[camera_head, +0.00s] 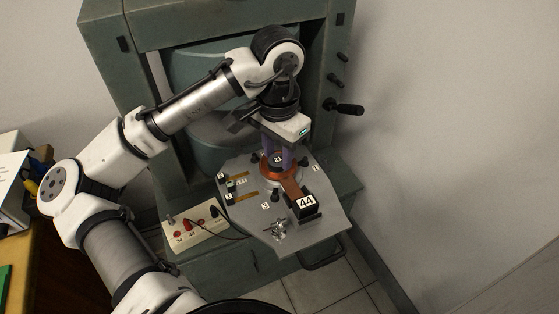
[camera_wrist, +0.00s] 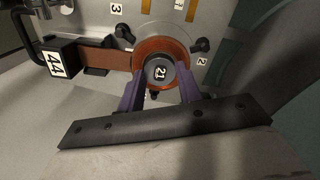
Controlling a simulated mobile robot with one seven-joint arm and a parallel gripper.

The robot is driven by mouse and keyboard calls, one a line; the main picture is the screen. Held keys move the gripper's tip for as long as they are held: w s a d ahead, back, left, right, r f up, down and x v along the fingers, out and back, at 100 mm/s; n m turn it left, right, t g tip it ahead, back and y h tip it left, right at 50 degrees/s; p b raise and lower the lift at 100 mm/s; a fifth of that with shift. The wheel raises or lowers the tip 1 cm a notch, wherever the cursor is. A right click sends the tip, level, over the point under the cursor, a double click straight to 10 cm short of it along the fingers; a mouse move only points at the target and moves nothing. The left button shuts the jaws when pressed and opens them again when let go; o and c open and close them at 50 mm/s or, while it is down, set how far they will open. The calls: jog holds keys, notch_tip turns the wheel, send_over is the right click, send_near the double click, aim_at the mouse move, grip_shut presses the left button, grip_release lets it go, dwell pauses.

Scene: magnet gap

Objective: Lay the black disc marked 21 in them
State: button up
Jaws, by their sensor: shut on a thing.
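The black disc marked 21 (camera_head: 277,160) is between the purple fingers of my gripper (camera_head: 279,153). In the wrist view the disc (camera_wrist: 160,72) shows its label face, with one finger on each side of my gripper (camera_wrist: 160,88). The gripper is shut on it. An orange copper-coloured ring (camera_wrist: 160,43) surrounds the disc in that view; it also shows in the head view (camera_head: 266,174). The disc appears over or within the ring's opening; I cannot tell its height or whether it rests on anything.
A copper strip (camera_wrist: 107,57) runs from the ring to a black block marked 44 (camera_head: 306,203). Black knobs and numbered labels stand around on the grey plate (camera_head: 325,210). A switch box (camera_head: 194,231) with red parts sits left. The green frame (camera_head: 100,45) rises behind.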

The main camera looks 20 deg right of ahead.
jog(key=shift+r+p, duration=2.15)
jog(key=shift+r, duration=0.15)
jog(key=shift+w+a, duration=0.1)
